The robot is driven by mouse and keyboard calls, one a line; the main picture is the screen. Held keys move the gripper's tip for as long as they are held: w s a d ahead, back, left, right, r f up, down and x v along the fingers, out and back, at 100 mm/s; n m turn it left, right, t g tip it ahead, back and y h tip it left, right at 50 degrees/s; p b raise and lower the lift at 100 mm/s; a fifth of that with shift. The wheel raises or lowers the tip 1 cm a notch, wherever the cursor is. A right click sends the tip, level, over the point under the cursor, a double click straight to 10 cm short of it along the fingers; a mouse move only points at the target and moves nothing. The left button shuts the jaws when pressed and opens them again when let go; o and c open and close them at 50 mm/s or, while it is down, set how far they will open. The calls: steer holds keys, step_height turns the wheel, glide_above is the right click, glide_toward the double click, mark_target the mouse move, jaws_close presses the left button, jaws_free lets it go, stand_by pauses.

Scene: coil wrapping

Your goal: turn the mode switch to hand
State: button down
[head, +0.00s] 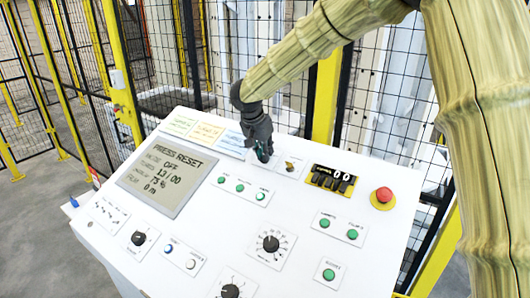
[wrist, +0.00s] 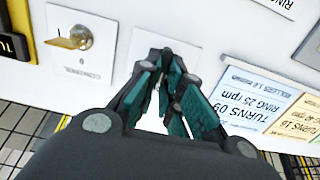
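The sloped white control panel (head: 215,215) has a screen (head: 167,176) that reads PRESS RESET and MODE OFF. My gripper (head: 263,155) is at the panel's upper edge, pointing down at it. In the wrist view, its teal-padded fingers (wrist: 167,75) are close together over a white plate (wrist: 140,45). A narrow gap shows between them, but their tips hide what is on that plate, so I cannot see whether they hold a switch. A brass key switch (wrist: 72,38) stands beside them; it also shows in the head view (head: 290,166). No mode switch label is readable.
Green buttons (head: 240,188) and black knobs (head: 271,243) lie lower on the panel. Note cards (head: 205,135) line its top edge. Yellow-posted mesh fencing (head: 120,75) stands behind.

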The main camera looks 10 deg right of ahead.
steer(key=shift+f, duration=0.15)
steer(key=shift+n, duration=0.3)
steer(key=n, duration=0.3)
steer(key=shift+a+b, duration=0.15)
steer(key=shift+b, duration=0.25)
steer(key=n, duration=0.3)
steer(key=n+p, duration=0.1)
steer(key=n, duration=0.1)
steer(key=shift+w+a+f, duration=0.1)
steer(key=shift+a+f, duration=0.05)
steer(key=shift+a, duration=0.1)
steer(key=c, duration=1.6)
jaws_free()
steer(key=shift+o, duration=0.2)
